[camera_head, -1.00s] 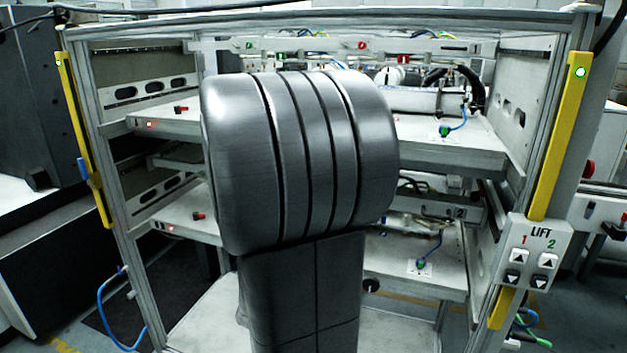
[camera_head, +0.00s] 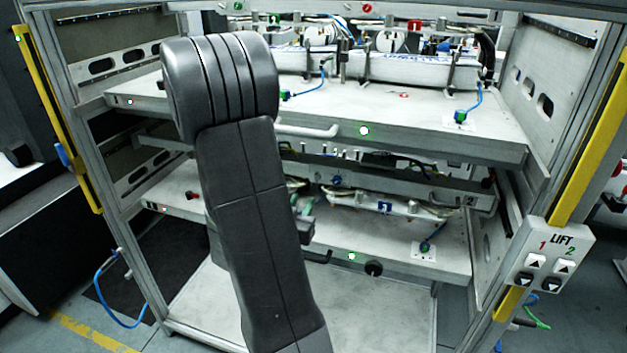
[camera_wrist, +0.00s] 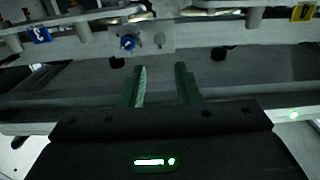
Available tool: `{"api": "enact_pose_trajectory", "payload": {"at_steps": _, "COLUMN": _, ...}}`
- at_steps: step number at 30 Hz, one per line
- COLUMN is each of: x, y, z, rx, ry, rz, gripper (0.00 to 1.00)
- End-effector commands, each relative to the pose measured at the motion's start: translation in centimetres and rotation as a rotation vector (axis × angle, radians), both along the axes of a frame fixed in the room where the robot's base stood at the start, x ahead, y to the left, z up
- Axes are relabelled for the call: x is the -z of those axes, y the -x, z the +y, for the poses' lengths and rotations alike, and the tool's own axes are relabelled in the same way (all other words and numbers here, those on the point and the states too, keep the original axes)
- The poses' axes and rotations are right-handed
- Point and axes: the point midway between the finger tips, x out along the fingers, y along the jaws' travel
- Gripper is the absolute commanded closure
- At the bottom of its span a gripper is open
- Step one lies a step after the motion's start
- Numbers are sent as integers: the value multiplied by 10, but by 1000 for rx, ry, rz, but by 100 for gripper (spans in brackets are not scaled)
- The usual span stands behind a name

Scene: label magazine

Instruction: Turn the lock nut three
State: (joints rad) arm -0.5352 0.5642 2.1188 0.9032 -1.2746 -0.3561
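A blue label marked 3 (camera_head: 385,207) sits on the lower shelf's unit, and it also shows at the upper left of the wrist view (camera_wrist: 40,34). A blue round knob (camera_wrist: 128,42) sits on a pale metal plate in the wrist view; I cannot tell whether it is lock nut three. A small blue knob (camera_head: 337,180) also shows left of the label in the head view. My gripper (camera_wrist: 160,84) has its two green fingers apart with nothing between them. The blue knob lies beyond the fingertips, a little left, not touched. In the head view my arm hides most of the gripper.
The upper shelf (camera_head: 420,140) with its front handle (camera_head: 310,131) overhangs the lower shelf (camera_head: 325,240). Yellow-edged frame posts bound both sides, with the lift panel (camera_head: 555,262) at right.

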Motion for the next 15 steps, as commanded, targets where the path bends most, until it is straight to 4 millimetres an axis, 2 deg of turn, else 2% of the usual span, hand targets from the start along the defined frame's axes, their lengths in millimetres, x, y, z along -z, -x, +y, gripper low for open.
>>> {"api": "enact_pose_trajectory", "payload": {"at_steps": 9, "x": -2, "y": -61, "z": -21, "rx": 4, "ry": -1, "rz": 0, "gripper": 71}}
{"api": "enact_pose_trajectory", "payload": {"at_steps": 15, "x": -1, "y": -86, "z": -29, "rx": 2, "ry": -1, "rz": 1, "gripper": 71}}
